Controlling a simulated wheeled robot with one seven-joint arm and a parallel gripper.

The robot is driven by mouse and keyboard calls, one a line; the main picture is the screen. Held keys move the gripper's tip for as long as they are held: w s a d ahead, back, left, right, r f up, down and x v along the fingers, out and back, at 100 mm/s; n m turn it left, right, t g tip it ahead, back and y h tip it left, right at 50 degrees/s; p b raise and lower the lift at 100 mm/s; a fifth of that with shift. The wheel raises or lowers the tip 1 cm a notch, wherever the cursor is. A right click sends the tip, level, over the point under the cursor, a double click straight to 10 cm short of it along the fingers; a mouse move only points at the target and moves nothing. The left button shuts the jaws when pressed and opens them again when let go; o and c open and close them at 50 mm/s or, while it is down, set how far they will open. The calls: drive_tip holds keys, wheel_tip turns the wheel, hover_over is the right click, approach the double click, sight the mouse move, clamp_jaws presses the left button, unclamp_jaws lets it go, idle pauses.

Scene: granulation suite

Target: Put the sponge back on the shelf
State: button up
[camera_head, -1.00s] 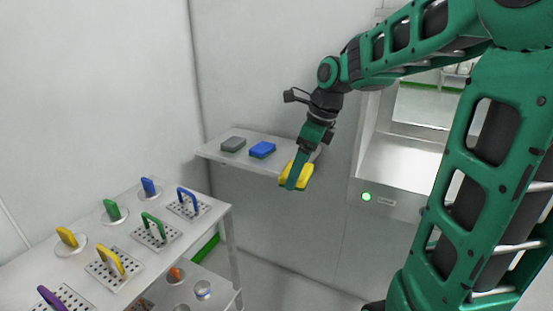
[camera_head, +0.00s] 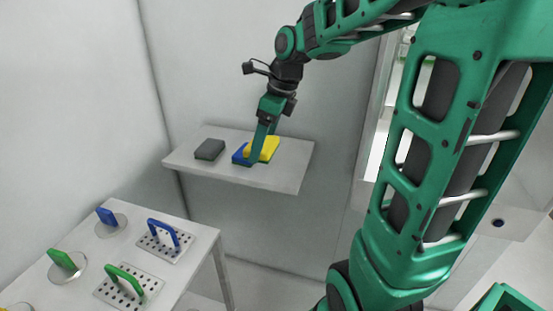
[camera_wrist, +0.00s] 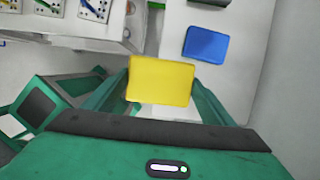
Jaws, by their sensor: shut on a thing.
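My gripper (camera_head: 261,143) is shut on a yellow sponge (camera_head: 268,149). In the wrist view the yellow sponge (camera_wrist: 161,80) sits between the two green fingers. In the head view the gripper and sponge are over the white wall shelf (camera_head: 285,178), overlapping the blue sponge (camera_head: 240,157). The wrist view shows the blue sponge (camera_wrist: 206,45) apart from the yellow one, on the shelf (camera_wrist: 223,15). A dark grey sponge (camera_head: 209,149) lies on the shelf's left part. I cannot tell whether the yellow sponge touches the shelf.
The shelf's right part is bare. A white table (camera_head: 203,241) at lower left carries a blue-handled perforated plate (camera_head: 165,240), a green-handled one (camera_head: 127,286), and round discs with blue (camera_head: 107,217) and green (camera_head: 62,260) handles. Walls stand behind and left of the shelf.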

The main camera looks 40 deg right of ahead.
hover_over(280, 166)
drive_tip(key=f, duration=0.6)
drive_tip(key=shift+s+d, duration=0.35)
drive_tip(key=shift+f, duration=2)
drive_tip(key=o, duration=1.1)
